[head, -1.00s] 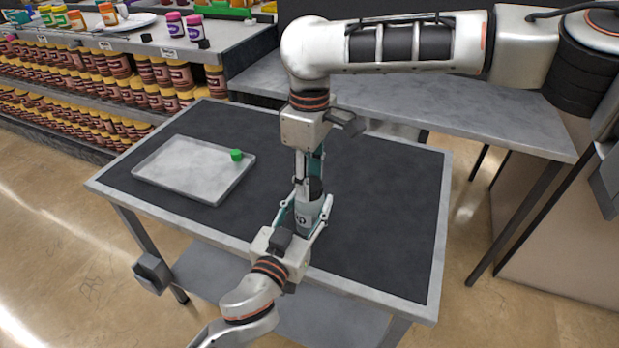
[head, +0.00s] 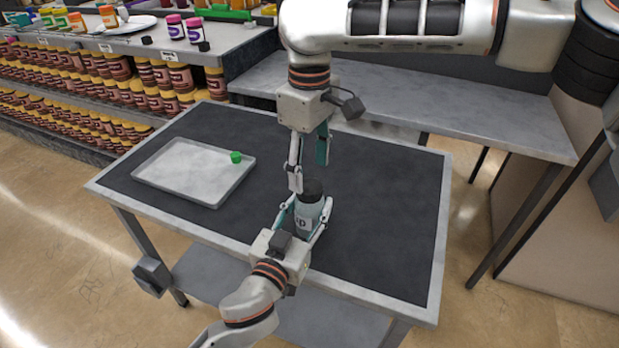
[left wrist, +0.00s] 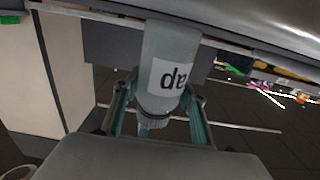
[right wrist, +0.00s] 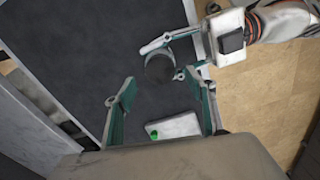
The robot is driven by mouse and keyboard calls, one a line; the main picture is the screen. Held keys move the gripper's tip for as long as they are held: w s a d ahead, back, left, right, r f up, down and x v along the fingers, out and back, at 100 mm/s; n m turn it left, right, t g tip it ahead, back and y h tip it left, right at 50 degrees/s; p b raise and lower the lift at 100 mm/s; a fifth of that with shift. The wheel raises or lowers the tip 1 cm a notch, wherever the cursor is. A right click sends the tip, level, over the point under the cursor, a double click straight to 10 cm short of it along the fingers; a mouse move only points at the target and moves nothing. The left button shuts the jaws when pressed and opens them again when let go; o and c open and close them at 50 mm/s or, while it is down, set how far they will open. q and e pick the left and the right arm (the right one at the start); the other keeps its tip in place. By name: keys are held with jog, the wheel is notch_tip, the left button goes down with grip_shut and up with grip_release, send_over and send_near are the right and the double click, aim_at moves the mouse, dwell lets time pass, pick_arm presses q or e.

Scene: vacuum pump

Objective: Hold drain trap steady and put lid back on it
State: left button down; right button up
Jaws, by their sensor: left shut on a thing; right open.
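The drain trap (head: 307,215), a pale bottle with a white label, stands upright near the front of the table. My left gripper (head: 306,206) is shut around its sides; the left wrist view shows the bottle (left wrist: 168,72) between the fingers, upside down in the picture. The dark round lid (head: 313,189) sits on top of the bottle, and shows from above in the right wrist view (right wrist: 160,68). I cannot tell how tightly it is seated. My right gripper (head: 308,174) is open and empty just above the lid, with its fingers spread apart.
A grey tray (head: 180,183) lies on the left of the dark-topped table (head: 390,215), with a small green object (head: 236,157) at its right edge. A grey counter (head: 480,120) stands behind. The table's right side is clear.

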notch_tip(320, 180, up, 8)
dwell(0.4)
pick_arm(q)
jog(key=c, duration=1.1)
grip_release()
jog(key=shift+s+a, duration=0.25)
jog(key=shift+s, duration=0.3)
jog(key=v, duration=1)
jog(key=shift+s+a, duration=0.15)
jog(key=shift+s, duration=0.2)
